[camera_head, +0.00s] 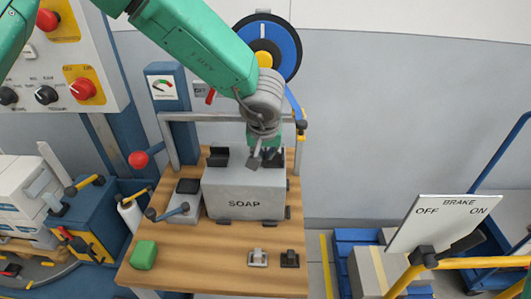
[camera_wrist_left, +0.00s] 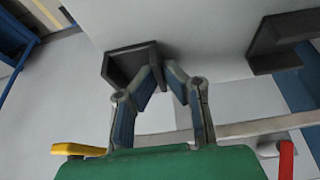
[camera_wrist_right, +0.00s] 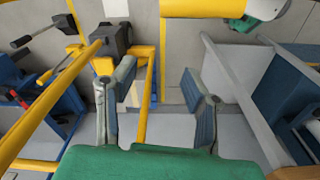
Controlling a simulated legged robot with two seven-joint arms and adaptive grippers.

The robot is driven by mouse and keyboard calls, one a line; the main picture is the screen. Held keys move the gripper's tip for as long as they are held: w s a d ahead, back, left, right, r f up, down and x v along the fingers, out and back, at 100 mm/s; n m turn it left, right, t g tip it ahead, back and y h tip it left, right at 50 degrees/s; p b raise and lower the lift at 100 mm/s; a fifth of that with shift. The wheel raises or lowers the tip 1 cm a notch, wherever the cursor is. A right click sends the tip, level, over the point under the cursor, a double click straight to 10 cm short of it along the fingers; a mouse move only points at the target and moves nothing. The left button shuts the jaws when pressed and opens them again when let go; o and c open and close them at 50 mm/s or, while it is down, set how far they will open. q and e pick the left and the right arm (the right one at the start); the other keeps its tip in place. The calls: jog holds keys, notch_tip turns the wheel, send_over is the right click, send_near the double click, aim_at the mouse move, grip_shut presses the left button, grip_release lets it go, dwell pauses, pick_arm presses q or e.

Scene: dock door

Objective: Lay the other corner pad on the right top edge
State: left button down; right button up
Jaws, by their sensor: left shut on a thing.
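The grey box marked SOAP (camera_head: 243,193) stands on the wooden bench. One dark corner pad (camera_head: 218,156) sits on its left top edge; it also shows in the left wrist view (camera_wrist_left: 280,42). My left gripper (camera_head: 262,157) is over the box's right top edge, shut on the other dark corner pad (camera_wrist_left: 130,66). That pad is at the right top edge, seemingly touching it; my fingers partly hide it in the head view. My right gripper (camera_wrist_right: 160,85) is open and empty, away from the box, in the right wrist view only.
A strap reel (camera_head: 285,50) hangs behind the bench (camera_head: 205,270). A lever device (camera_head: 183,207) stands left of the box. A green block (camera_head: 144,254) and two small buckles (camera_head: 257,257) lie in front. A brake sign (camera_head: 440,222) and yellow rails are at right.

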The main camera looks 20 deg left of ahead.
pick_arm(q)
jog(key=shift+d, duration=0.2)
jog(key=c, duration=1.7)
grip_release()
jog(key=p+v, duration=0.1)
jog(key=v, duration=1.1)
jog(key=shift+s, duration=0.1)
